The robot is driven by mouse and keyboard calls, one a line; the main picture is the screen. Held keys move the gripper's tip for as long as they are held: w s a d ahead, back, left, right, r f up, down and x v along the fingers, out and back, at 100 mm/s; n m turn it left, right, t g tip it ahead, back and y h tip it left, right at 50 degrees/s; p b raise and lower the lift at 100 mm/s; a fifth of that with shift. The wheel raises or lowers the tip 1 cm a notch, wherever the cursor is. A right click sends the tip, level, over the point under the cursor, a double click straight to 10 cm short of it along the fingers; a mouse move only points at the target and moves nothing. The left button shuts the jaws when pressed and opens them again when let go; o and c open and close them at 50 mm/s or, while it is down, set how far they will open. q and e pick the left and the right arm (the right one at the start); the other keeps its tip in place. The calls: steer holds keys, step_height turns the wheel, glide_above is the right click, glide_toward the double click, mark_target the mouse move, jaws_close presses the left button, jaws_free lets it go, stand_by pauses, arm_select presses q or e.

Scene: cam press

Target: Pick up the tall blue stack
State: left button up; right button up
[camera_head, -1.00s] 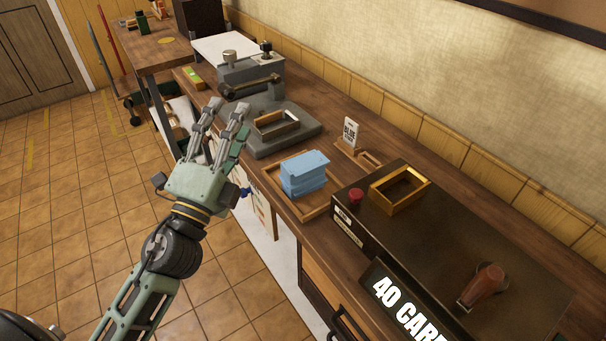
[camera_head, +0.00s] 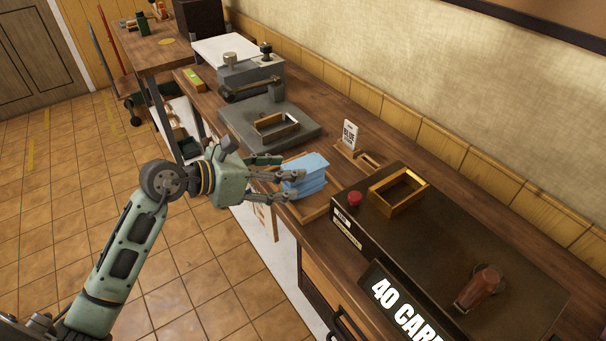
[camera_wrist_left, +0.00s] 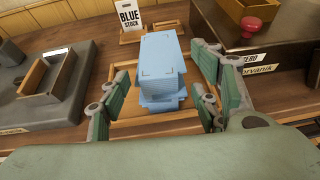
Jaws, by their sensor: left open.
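The tall blue stack (camera_head: 304,174) stands in a shallow wooden tray (camera_head: 318,213) on the counter. Its layers are slightly uneven. In the left wrist view the stack (camera_wrist_left: 161,62) is upright between my open fingers, with gaps on both sides. My left gripper (camera_head: 290,186) reaches in from the left, its fingers at the near left side of the stack. In the wrist view the left gripper (camera_wrist_left: 165,95) has one finger on each side of the tray's middle, and nothing is in its grasp. My right gripper is not in view.
A "BLUE STOCK" sign (camera_head: 350,134) stands behind the tray. A dark machine with a red button (camera_head: 355,198) and a brass frame (camera_head: 399,189) is close on the right. A grey press (camera_head: 262,108) with a metal-and-wood frame (camera_head: 277,127) stands to the left.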

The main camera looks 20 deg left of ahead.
arm_select(q)
steer(key=x, duration=0.4)
steer(key=shift+w+a+p, duration=0.1)
steer(key=shift+p, duration=0.3)
steer(key=shift+c, duration=0.6)
steer(key=c, duration=1.3)
